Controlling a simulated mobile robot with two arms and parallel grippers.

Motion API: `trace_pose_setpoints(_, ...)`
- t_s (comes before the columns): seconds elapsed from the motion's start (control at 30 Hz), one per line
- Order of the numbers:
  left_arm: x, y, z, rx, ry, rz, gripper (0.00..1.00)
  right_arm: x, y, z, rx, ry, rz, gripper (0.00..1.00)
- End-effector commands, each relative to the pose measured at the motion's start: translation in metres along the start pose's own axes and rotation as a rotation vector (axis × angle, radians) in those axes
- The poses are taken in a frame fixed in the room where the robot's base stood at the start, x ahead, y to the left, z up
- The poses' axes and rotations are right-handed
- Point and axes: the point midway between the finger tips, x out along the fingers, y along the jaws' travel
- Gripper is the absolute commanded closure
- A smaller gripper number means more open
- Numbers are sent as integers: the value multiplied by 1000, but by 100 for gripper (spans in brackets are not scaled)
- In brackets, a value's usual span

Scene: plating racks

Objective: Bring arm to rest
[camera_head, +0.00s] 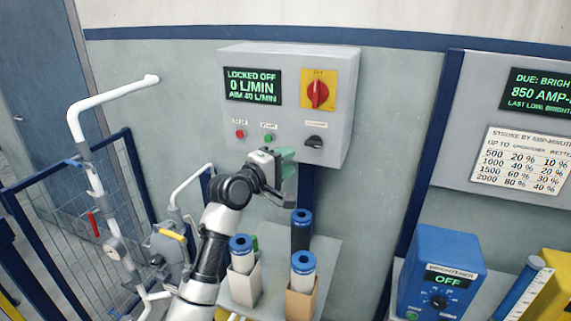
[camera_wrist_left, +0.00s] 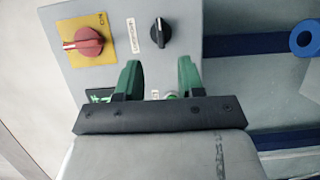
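My left arm (camera_head: 218,235) reaches up from the bottom of the head view, bent at the dark wrist joint. My left gripper (camera_head: 288,170) is just below the grey control box (camera_head: 208,65), in front of the wall. In the left wrist view, its two green fingers (camera_wrist_left: 160,80) stand apart with nothing between them, and the box face shows behind. Whether the fingers touch the box cannot be told. My right gripper is in neither view.
The box has a red rotary switch (camera_head: 317,92), a black knob (camera_head: 314,142) and a display reading "LOCKED OFF". Blue-capped filter cartridges (camera_head: 302,262) stand below the gripper. White pipes (camera_head: 88,165) and a mesh fence (camera_head: 60,210) are left; a blue brightener unit (camera_head: 440,250) is right.

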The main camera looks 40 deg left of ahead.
Motion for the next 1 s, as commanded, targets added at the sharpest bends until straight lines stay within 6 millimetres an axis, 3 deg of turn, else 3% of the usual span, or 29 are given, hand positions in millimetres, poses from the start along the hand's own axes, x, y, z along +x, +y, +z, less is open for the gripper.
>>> trace_pose_setpoints(0.4,0,0,0,1,0,-1,62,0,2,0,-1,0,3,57)
trace_pose_setpoints(0.53,-3,-18,12,58,-15,-51,62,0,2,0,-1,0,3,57)
trace_pose_setpoints(0.67,-20,-74,47,252,-74,-211,62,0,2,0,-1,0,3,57)
trace_pose_setpoints(0.73,-40,-114,73,405,-133,-329,62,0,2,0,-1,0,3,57)
trace_pose_setpoints(0.9,-112,-200,135,780,-344,-599,62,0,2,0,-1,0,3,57)
trace_pose_setpoints(1.0,-154,-229,159,943,-467,-704,62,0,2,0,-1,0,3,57)
